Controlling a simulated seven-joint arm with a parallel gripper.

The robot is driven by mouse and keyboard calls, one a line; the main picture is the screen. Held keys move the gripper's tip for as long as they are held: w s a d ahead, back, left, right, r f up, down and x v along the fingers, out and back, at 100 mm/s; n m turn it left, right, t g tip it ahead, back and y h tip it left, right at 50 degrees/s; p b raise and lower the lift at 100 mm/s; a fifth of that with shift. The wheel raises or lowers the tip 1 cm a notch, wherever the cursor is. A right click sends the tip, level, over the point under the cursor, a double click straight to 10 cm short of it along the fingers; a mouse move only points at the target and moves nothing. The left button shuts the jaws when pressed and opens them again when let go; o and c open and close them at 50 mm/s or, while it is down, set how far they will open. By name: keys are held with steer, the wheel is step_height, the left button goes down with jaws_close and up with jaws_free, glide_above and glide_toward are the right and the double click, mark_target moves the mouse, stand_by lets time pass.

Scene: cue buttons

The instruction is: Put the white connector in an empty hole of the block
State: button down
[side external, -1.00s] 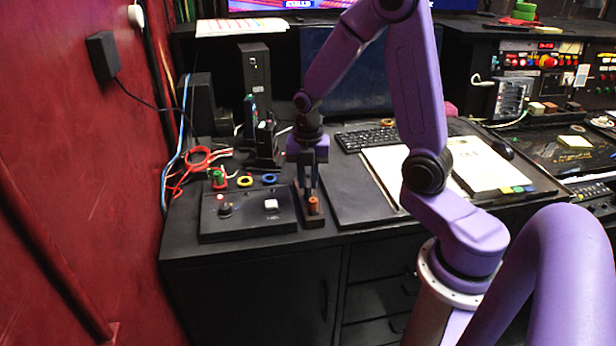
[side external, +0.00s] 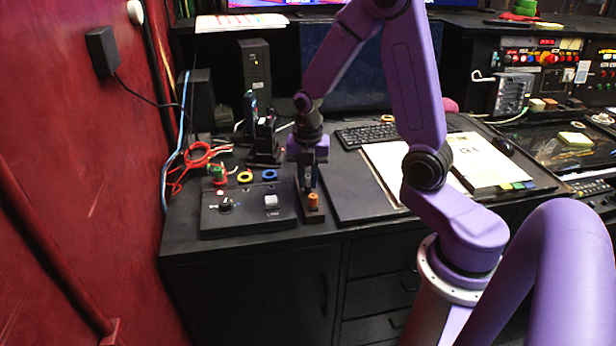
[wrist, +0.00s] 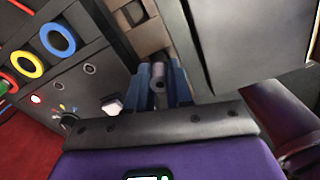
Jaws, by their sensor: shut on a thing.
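My gripper (wrist: 160,86) is shut on a pale grey-white cylinder with a round hole in its top, which looks like the white connector (wrist: 158,70). In the side external view my gripper (side external: 308,184) points down over the block (side external: 312,218). The connector cannot be made out clearly there. The wrist view shows the brown block's far part (wrist: 134,14) with square holes, just beyond the fingers. The connector's lower end and the holes under the gripper are hidden.
A black control box (side external: 247,217) with a knob and a pale button (side external: 271,202) stands just left of the block. A dark flat pad (side external: 350,190) lies to the right. Black devices stand behind.

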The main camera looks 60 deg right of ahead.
mark_target(308, 176)
steer(key=shift+f, duration=0.6)
stand_by(0.5)
steer(key=c, duration=0.8)
jaws_free()
steer(key=shift+r, duration=3.5)
